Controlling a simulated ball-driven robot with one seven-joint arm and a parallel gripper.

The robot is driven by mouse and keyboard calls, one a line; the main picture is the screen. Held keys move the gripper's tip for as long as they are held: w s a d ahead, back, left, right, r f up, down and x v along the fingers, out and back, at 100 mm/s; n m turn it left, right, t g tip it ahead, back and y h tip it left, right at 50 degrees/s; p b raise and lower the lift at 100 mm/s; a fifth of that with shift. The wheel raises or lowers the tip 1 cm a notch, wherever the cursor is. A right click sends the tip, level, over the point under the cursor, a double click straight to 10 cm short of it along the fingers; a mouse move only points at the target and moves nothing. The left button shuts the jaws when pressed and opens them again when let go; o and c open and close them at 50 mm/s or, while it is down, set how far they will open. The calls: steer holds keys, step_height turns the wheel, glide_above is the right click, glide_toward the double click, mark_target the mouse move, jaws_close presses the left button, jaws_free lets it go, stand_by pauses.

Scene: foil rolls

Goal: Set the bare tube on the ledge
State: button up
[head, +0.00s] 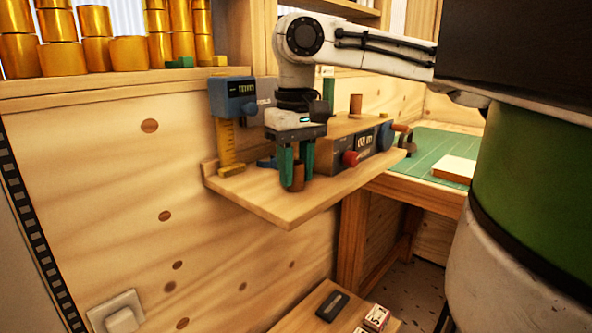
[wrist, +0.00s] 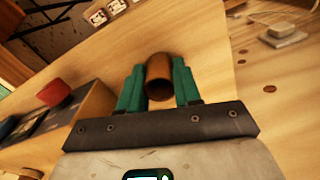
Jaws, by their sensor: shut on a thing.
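The bare tube (head: 298,177) is a short brown cylinder, held upright between the green fingers of my gripper (head: 296,165). In the wrist view I look at its open end (wrist: 159,76), with a green finger on each side. The ledge (head: 290,211) is a pale wooden board fixed to the wall panel. The tube is over its front part, and I cannot tell whether its lower end touches the wood. Bare ledge (wrist: 208,50) shows around the tube in the wrist view.
A wooden-topped device with a red knob (head: 350,158) stands on the ledge, right of my gripper. A blue gauge on a yellow post (head: 228,135) stands to the left. A brown cylinder (head: 355,103) stands behind. The ledge's front corner is clear.

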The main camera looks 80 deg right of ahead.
steer(key=o, duration=1)
steer(key=shift+f, duration=0.1)
step_height(320, 180, up, 12)
steer(key=p, duration=0.3)
steer(key=shift+r, duration=0.2)
